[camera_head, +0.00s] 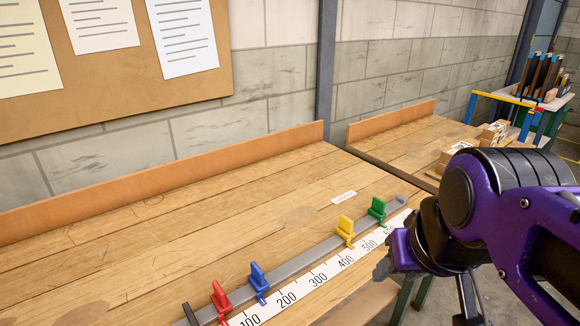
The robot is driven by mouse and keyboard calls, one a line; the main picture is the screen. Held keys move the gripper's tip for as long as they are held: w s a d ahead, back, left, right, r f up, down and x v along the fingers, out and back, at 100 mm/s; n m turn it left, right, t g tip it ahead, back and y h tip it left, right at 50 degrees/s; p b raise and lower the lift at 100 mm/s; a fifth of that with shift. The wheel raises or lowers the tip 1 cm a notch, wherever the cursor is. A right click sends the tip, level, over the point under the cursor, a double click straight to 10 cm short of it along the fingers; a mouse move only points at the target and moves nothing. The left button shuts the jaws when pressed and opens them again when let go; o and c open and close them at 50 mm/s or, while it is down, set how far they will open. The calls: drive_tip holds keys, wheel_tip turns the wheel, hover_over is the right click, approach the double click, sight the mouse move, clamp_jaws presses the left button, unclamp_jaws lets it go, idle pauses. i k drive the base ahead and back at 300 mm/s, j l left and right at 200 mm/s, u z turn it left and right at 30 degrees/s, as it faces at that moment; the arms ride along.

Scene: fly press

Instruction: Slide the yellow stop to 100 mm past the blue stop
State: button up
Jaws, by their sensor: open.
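The yellow stop (346,230) sits upright on the grey rail (316,246), roughly beside the stretch between 400 and 500 on the white scale (303,286). The blue stop (258,282) is on the same rail further left, roughly between 100 and 200. Exact readings cannot be made out. My gripper (384,267) is at the right, beside the scale's near side, lower right of the yellow stop and apart from it. It is open with nothing seen in it. Its fingers are small and partly hidden by my purple wrist, which also covers part of the scale's right end.
A green stop (378,209) is on the rail close right of the yellow one. A red stop (220,300) is left of the blue one. Wide free rail lies between blue and yellow. A small white label (343,197) lies behind the rail on the wooden bench (190,225).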

sight(344, 230)
drive_tip(key=u, duration=1.25)
drive_tip(key=z, duration=1.6)
drive_tip(key=i+l+u, duration=0.1)
drive_tip(key=l, duration=0.25)
drive_tip(key=i+l+u, duration=0.15)
drive_tip(key=i+l, duration=0.2)
drive_tip(key=i+l+u, duration=0.1)
drive_tip(key=l, duration=0.35)
drive_tip(key=i, duration=0.05)
